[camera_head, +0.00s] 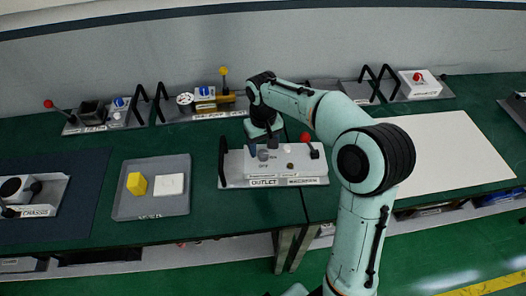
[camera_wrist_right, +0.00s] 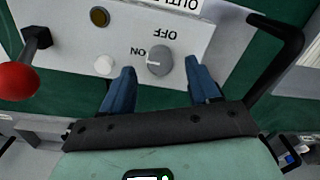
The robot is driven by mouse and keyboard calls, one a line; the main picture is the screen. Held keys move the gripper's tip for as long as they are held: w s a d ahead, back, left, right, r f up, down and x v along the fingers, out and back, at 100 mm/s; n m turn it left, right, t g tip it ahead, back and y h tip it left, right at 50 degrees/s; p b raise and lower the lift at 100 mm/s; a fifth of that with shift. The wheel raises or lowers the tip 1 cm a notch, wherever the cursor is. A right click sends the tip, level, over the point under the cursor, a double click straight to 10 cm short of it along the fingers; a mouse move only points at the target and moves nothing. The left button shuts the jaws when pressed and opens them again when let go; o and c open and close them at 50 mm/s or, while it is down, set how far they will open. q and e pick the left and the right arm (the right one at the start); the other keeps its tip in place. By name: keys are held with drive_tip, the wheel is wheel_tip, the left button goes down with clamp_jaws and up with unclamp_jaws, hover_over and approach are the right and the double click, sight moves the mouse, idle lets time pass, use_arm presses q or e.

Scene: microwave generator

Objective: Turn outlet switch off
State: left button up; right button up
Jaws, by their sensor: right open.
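The outlet panel (camera_head: 228,172) is a light grey box with an OUTLET label, in the middle of the table. In the right wrist view its switch is a round grey knob (camera_wrist_right: 160,62), with OFF printed above it and ON to its upper left in that picture. The knob's white mark lies roughly level, toward the left. My right gripper (camera_wrist_right: 160,66) is open, its two blue fingers on either side of the knob with gaps showing. In the head view my right gripper (camera_head: 262,150) is over the panel. My left gripper does not show.
On the panel are a white button (camera_wrist_right: 105,66), a brass-coloured round part (camera_wrist_right: 99,17) and a red-ball lever (camera_wrist_right: 18,80). A black handle (camera_wrist_right: 285,60) rises close beside my right gripper. A grey tray (camera_head: 150,208) with a yellow block stands left of the panel.

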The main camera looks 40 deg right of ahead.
sight(263, 155)
drive_tip(key=shift+f, duration=1.4)
drive_tip(key=c, duration=1)
drive_tip(key=shift+c, duration=0.2)
